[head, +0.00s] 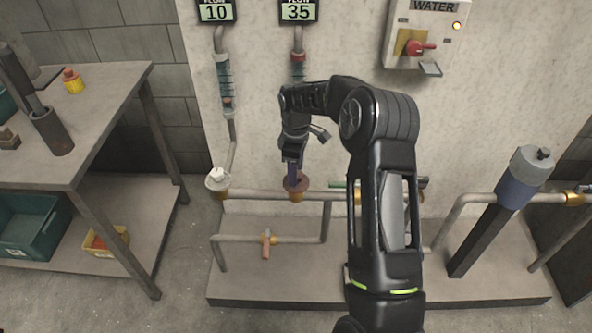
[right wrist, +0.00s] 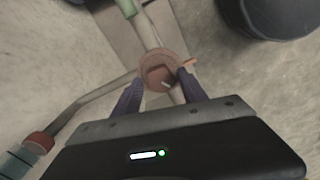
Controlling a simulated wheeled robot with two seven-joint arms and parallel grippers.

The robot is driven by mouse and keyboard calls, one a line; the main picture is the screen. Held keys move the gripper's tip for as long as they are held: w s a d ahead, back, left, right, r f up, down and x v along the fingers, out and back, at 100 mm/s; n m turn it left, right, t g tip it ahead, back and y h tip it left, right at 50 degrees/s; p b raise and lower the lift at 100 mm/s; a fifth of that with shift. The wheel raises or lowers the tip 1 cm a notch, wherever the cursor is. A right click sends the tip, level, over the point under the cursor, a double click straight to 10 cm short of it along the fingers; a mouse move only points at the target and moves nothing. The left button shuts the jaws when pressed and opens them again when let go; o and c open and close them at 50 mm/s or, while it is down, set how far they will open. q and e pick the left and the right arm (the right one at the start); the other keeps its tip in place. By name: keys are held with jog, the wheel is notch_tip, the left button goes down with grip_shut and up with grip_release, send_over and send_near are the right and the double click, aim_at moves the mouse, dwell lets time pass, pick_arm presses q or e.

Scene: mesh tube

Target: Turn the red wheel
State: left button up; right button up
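The red wheel (head: 301,183) is a small brownish-red handwheel on a brass valve, on the pipe below the gauge marked 35. In the right wrist view the wheel (right wrist: 160,66) lies straight ahead, just beyond the fingertips. My right gripper (head: 293,178) points down over the wheel, and its purple fingers partly hide it in the head view. In the right wrist view the fingers of my right gripper (right wrist: 160,84) are spread apart, one at each side of the wheel. I cannot tell whether they touch its rim. My left gripper is not in view.
A white wheel (head: 218,177) stands on the valve to the left. A small orange-handled valve (head: 266,243) sits on the low pipe. A water box (head: 424,35) with a red knob hangs on the wall. A workbench (head: 105,100) stands at left. My right arm hides part of the pipework.

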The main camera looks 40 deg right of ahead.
jog(key=shift+o, duration=0.6)
notch_tip(320, 180, up, 8)
jog(key=shift+f, duration=0.1)
dwell(0.5)
